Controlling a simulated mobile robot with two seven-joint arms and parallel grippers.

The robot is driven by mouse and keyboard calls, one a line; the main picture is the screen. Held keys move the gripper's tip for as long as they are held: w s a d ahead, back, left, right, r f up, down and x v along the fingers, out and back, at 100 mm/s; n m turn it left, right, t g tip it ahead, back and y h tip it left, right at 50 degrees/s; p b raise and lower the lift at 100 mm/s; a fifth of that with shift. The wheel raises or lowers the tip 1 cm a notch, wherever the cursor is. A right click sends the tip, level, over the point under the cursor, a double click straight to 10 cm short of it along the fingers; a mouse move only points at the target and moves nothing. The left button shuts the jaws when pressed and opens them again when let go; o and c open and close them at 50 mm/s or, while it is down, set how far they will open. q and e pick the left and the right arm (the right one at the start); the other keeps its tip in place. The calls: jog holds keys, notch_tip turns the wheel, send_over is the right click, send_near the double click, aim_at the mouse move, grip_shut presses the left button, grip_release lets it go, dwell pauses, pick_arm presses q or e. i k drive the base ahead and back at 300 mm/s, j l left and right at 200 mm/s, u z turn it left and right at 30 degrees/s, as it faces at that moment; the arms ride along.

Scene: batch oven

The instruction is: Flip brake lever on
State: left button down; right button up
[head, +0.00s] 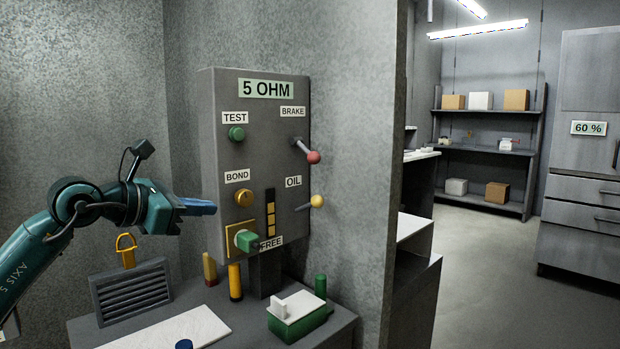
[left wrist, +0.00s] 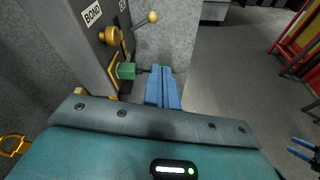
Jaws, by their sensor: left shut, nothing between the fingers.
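The brake lever (head: 304,149) is on the right side of the grey 5 OHM panel (head: 262,150), below the BRAKE label (head: 292,112). It has a pale shaft and a red knob, and slants down to the right. My left gripper (head: 212,207) is at the panel's left edge in the head view, apart from the lever and lower than it. Its blue fingers are together and empty, also in the left wrist view (left wrist: 163,90). The brake lever does not show there. My right gripper (left wrist: 292,147) shows small at the right edge there, its two blue fingers apart.
The yellow-knobbed OIL lever (head: 316,201) is below the brake lever. A green TEST button (head: 236,133), an orange BOND knob (head: 244,198) and a green block (head: 246,240) stick out of the panel. A green box (head: 298,318) stands on the bench below. A wall edge is right of the panel.

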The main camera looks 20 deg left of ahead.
aim_at(313, 157)
jog(key=i, duration=0.85)
